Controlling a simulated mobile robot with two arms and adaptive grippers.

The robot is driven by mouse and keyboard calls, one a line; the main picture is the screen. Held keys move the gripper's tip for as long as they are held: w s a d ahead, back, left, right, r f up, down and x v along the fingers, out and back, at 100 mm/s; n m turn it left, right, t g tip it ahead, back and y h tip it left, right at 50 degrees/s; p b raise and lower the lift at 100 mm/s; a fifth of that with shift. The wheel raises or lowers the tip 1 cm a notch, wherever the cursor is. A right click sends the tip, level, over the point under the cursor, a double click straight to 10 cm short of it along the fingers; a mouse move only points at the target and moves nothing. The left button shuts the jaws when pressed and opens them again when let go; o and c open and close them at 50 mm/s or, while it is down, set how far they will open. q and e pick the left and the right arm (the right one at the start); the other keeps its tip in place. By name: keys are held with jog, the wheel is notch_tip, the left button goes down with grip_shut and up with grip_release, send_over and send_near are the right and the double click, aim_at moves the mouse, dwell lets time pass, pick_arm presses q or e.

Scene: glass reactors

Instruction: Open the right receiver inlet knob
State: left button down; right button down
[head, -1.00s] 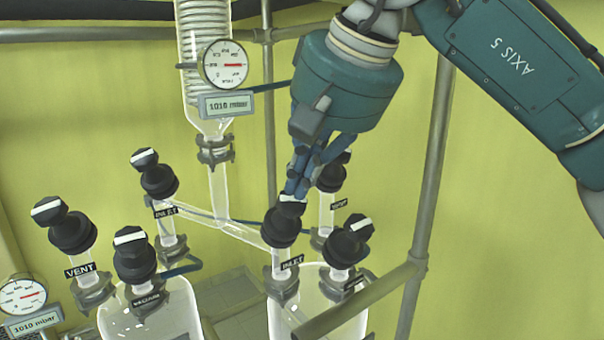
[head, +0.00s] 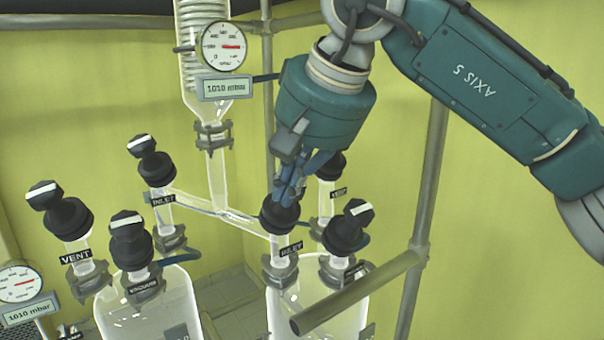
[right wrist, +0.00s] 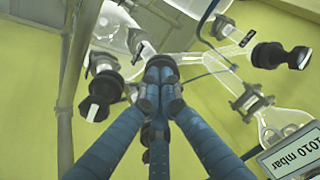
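The right receiver inlet knob (head: 279,215) is black and stands on a glass neck labelled INLET, above the right glass receiver (head: 300,300). My right gripper (head: 288,194) reaches down from above, its blue fingers drawn together around the top of this knob and hiding its white mark. In the right wrist view the fingers (right wrist: 160,82) converge on the dark knob (right wrist: 158,62), which is mostly hidden behind them. The fingers look closed on it. My left gripper is not in view.
Close by are a right black knob (head: 350,226) and a rear vent knob (head: 330,166). Left are the other inlet knob (head: 152,160), a vacuum knob (head: 130,240) and a vent knob (head: 60,210). A metal rail (head: 355,293) crosses the front right. A gauge (head: 223,46) hangs above.

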jog(key=shift+w+d+f+p, duration=0.1)
jog(key=shift+f+p, duration=0.15)
jog(key=shift+p, duration=0.1)
dwell(0.3)
jog(key=shift+d+f, duration=0.1)
jog(key=shift+d, duration=0.15)
jog(key=shift+w+d+f+p, duration=0.1)
jog(key=shift+d+f+p, duration=0.1)
jog(key=shift+d+p, duration=0.3)
jog(key=shift+w+d, duration=0.15)
jog(key=shift+d, duration=0.4)
jog(key=shift+d+f+p, duration=0.1)
jog(key=shift+d+p, duration=0.1)
jog(key=shift+p, duration=0.1)
jog(key=shift+w, duration=0.15)
